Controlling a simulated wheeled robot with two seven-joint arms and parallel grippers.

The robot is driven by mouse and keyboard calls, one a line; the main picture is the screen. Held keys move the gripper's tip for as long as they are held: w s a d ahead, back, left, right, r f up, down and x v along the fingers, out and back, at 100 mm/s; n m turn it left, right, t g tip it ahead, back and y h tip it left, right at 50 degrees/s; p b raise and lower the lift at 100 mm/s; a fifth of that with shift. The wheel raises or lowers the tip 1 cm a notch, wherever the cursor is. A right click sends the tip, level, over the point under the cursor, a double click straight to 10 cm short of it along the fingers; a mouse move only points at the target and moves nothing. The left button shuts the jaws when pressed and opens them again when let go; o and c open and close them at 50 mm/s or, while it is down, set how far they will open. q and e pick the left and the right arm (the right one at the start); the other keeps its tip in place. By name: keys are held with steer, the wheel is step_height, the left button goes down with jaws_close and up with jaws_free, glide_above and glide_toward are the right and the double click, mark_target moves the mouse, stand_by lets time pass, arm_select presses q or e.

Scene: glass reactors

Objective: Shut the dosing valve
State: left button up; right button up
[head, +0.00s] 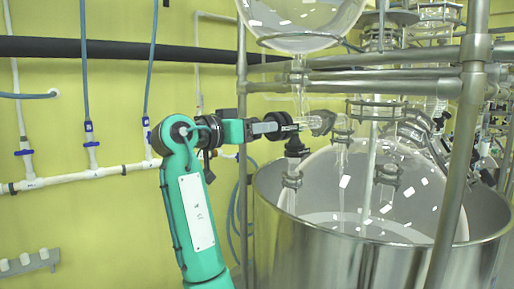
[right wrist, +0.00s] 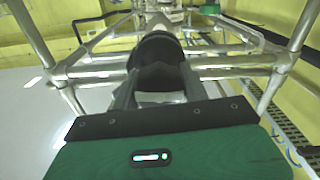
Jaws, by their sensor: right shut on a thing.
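The dosing valve shows in the head view as a black fitting (head: 295,146) on the glass line between the round glass vessel above and the reactor below. My right gripper (head: 290,126) reaches in from the left at the height of the valve, its jaws shut on the black valve knob. In the right wrist view the dark, rounded knob (right wrist: 158,65) sits between the two fingers of the right gripper (right wrist: 157,92). The jaws hide part of the knob, so its exact turn position cannot be told. My left gripper is not in view.
A round glass vessel (head: 302,22) hangs above. A large glass reactor flask (head: 400,190) sits in a steel tub (head: 325,255) below right. Metal frame tubes (head: 462,130) surround the valve. White wall pipes (head: 85,178) with blue valves run along the yellow wall at left.

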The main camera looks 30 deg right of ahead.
steer(key=m+b, duration=0.6)
steer(key=m, duration=0.4)
steer(key=m+b, duration=0.6)
steer(key=m, duration=0.3)
steer(key=shift+s+f+m, duration=0.15)
steer(key=shift+f+m, duration=0.05)
steer(key=shift+m, duration=0.2)
steer(key=o, duration=1)
